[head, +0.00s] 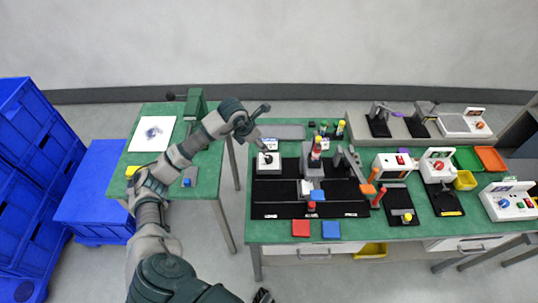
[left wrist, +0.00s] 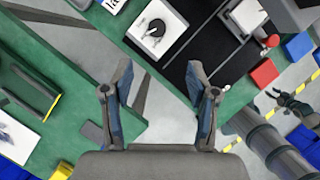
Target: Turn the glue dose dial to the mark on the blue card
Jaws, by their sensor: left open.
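A white box with a round dial and dark pointer (head: 268,158) stands at the left end of the right-hand green table. It appears larger in the left wrist view, where the dial (left wrist: 155,29) is near the top. My left gripper (head: 267,129) is just behind and above the box in the head view. In the left wrist view its fingers (left wrist: 160,68) are wide apart and empty, with the dial beyond them. A blue square (head: 331,230) lies at the table's front edge; I cannot tell whether it is the blue card, and no mark is readable. My right gripper appears partly at the bottom edge (head: 262,296).
A red square (head: 301,229) lies beside the blue one. Black mats (head: 285,205) with upright fixtures are right of the dial box. A smaller green table (head: 208,170) with white paper is left, separated by a floor gap. Blue crates (head: 95,185) stand far left.

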